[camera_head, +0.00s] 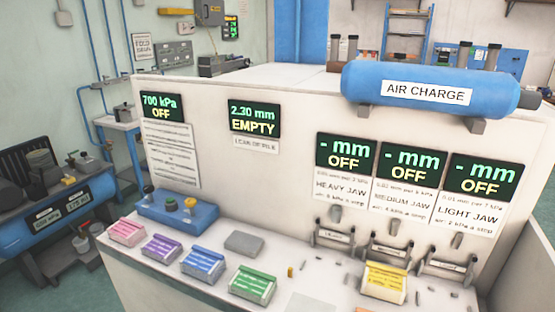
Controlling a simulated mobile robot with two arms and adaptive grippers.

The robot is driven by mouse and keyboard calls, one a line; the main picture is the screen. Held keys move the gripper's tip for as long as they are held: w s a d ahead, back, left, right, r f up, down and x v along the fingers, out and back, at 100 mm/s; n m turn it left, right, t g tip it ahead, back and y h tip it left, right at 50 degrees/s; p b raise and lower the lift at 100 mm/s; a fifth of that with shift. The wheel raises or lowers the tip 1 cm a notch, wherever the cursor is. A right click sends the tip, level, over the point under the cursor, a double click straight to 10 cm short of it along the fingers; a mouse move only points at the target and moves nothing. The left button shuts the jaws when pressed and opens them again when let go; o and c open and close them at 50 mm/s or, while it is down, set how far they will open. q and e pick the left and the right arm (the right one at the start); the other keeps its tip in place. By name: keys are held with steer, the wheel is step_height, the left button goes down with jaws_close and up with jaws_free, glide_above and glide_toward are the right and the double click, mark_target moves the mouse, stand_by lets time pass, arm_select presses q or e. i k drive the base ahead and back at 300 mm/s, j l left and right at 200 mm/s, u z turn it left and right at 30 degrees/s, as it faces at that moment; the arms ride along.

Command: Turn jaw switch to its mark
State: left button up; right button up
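Three jaw stations stand at the right of the bench: HEAVY JAW (340,187), MEDIUM JAW (401,199) and LIGHT JAW (467,215) signs, each under a display reading "- mm OFF". Below each sign is a small grey lever-like part, at the heavy (336,213), medium (394,227) and light (456,241) stations; these may be the switches. Dark metal jaws (333,238) sit below them on the bench top. Any switch marks are too small to make out. Neither of my grippers is in view.
A blue AIR CHARGE tank (430,90) sits on top of the panel. A blue box with knobs (177,211) is at the bench's left. Pink (127,231), purple (162,247), blue (204,262), green (254,282) and yellow (384,283) blocks lie along the bench, with small loose pieces at right.

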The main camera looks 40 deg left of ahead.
mark_target(148, 189)
steer(key=u, duration=2.15)
steer(key=i+j+z, duration=0.45)
steer(key=i+j, duration=0.1)
steer(key=j, duration=0.1)
